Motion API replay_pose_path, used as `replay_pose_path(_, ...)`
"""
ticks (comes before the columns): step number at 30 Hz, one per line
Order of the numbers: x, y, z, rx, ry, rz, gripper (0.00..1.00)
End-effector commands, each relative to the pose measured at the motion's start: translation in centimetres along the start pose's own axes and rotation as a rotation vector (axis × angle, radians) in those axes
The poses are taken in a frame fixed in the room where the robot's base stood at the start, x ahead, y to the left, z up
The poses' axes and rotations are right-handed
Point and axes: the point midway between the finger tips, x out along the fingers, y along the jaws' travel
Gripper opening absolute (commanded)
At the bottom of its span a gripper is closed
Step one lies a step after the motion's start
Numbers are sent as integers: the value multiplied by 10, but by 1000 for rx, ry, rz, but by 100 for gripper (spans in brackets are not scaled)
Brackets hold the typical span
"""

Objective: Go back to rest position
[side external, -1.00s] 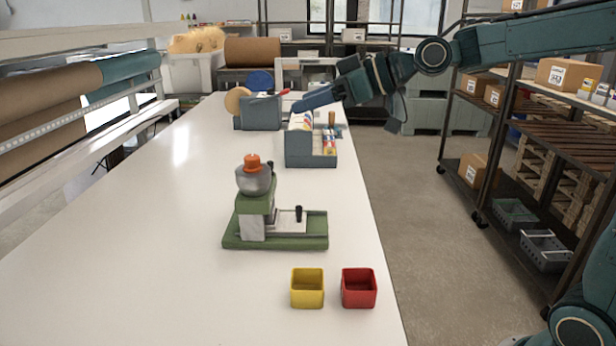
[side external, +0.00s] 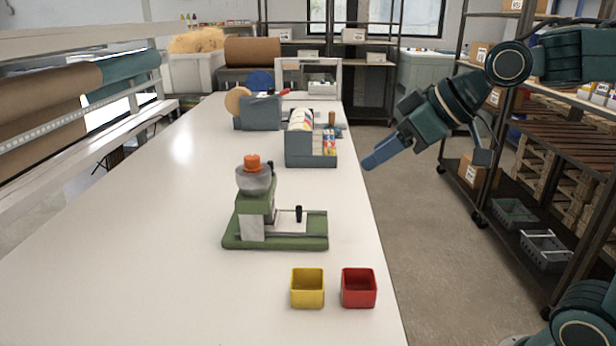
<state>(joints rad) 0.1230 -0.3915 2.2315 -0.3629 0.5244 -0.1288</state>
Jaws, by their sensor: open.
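My gripper (side external: 378,158) is at the right edge of the white table (side external: 150,240), in the side external view. Its blue finger points down and to the left, and nothing shows in it. My arm reaches in from the upper right, over the floor beside the table. The gripper appears to the right of the grey divided box (side external: 310,161) and apart from it.
A green machine (side external: 285,236) with an orange-topped grey bowl stands mid-table. A yellow bin (side external: 307,288) and a red bin (side external: 359,288) stand in front. A grey holder (side external: 260,114) stands farther back. Shelves (side external: 560,150) stand on the right. The table's left side is clear.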

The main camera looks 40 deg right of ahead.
Motion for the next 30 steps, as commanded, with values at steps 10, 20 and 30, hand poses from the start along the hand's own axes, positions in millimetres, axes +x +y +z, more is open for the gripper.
replay_pose_path(10,-46,-6,113,165,-217,139,50)
replay_pose_path(20,-62,-6,161,254,-304,194,50)
replay_pose_path(30,-62,-6,162,255,-305,194,50)
